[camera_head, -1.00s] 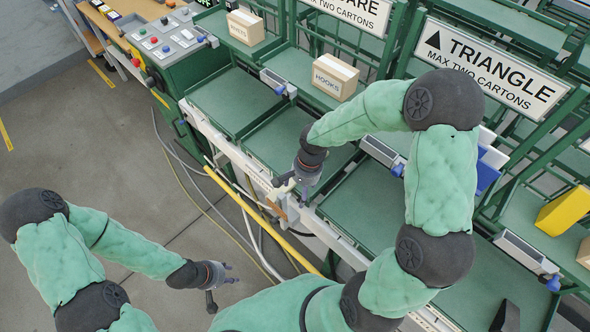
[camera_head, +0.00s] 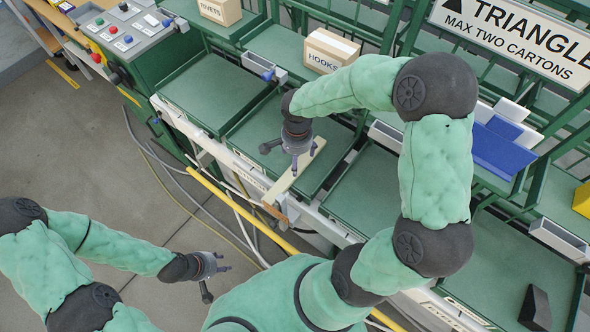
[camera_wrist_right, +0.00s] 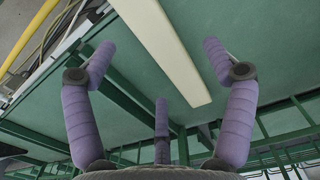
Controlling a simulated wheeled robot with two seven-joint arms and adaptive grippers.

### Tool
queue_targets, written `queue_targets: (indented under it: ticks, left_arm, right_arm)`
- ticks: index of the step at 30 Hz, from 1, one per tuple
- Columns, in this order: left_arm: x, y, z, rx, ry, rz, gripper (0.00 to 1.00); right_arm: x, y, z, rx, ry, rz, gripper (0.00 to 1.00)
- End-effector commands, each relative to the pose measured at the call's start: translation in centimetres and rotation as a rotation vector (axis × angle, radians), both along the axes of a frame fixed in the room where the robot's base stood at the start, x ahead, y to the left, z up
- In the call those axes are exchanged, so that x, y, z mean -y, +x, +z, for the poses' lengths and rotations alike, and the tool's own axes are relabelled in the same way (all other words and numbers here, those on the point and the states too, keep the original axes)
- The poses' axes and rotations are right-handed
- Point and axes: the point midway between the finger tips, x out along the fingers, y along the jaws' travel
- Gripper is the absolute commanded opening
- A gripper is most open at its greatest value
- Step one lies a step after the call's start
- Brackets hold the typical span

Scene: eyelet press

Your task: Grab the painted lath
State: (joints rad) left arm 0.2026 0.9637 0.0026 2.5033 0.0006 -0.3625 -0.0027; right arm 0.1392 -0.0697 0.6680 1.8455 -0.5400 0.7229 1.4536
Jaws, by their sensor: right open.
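The painted lath (camera_head: 299,170) is a flat cream strip. It lies on a green tray of the rack and reaches toward the tray's white front edge. My right gripper (camera_head: 292,157) is open above it, its fingers pointing down and spread. In the right wrist view the lath (camera_wrist_right: 166,50) runs between the two side fingers of the open gripper (camera_wrist_right: 160,75), with no finger visibly closed on it. My left gripper (camera_head: 222,265) is open and empty over the floor at the lower left.
The rack's green trays (camera_head: 213,90) stand on both sides. A HOOKS carton (camera_head: 331,51) and a RIVETS carton (camera_head: 219,11) sit behind. A blue bin (camera_head: 503,148) is at the right. A yellow bar (camera_head: 225,199) and cables run along the rack front.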

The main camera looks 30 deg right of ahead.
Motion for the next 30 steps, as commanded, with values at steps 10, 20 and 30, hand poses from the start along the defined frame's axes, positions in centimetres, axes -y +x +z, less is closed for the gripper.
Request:
queue_targets:
  ticks: [10, 20, 30]
  left_arm:
    - [0.0, 0.0, -1.2, 0.0, 0.0, 0.0, 0.4]
    - [0.0, 0.0, -1.8, 0.0, 0.0, 0.0, 0.4]
    - [0.0, 0.0, -1.8, 0.0, 0.0, 0.0, 0.4]
  right_arm:
    - [-0.1, -0.8, -3.2, -0.003, 0.001, 0.0, 0.84]
    - [-0.1, -0.8, -5.4, 0.001, 0.001, 0.0, 0.84]
    - [-0.1, -0.8, -5.3, 0.001, 0.001, 0.001, 0.19]
